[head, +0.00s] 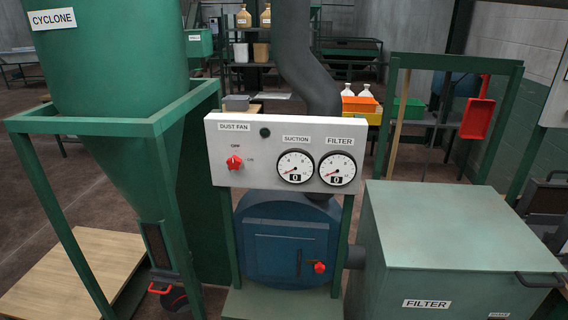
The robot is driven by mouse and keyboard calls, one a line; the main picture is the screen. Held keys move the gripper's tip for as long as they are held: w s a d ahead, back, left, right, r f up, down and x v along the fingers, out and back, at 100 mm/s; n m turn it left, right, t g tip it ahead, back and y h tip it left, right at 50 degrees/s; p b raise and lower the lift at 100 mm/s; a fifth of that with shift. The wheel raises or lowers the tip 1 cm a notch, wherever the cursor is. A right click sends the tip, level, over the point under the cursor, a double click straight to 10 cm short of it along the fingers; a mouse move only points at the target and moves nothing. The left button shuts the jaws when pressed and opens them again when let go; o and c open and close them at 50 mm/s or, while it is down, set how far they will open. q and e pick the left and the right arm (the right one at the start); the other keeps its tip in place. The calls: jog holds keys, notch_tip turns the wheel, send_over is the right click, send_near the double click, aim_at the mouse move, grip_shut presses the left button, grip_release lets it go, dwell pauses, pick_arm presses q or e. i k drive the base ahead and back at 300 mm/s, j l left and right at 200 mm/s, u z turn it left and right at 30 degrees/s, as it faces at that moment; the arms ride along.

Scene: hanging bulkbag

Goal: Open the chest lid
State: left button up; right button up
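A large green chest-like box (445,285) labelled FILTER stands at the lower right in the head view. Its flat lid (450,225) lies shut on top. A dark bar handle (540,280) sticks out at the lid's front right corner. The bottom of the box is cut off by the frame, and its inside is hidden. Neither of my grippers is in view.
Left of the box stands a white DUST FAN panel (255,185) with a red knob and two gauges, above a blue fan housing (285,245). A green cyclone frame (130,122) fills the left. A red scoop (478,115) hangs on a rack behind.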

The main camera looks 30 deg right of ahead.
aim_at(420, 225)
jog(key=k+l+z, duration=0.1)
jog(key=z, duration=2.05)
jog(key=i+l, duration=0.05)
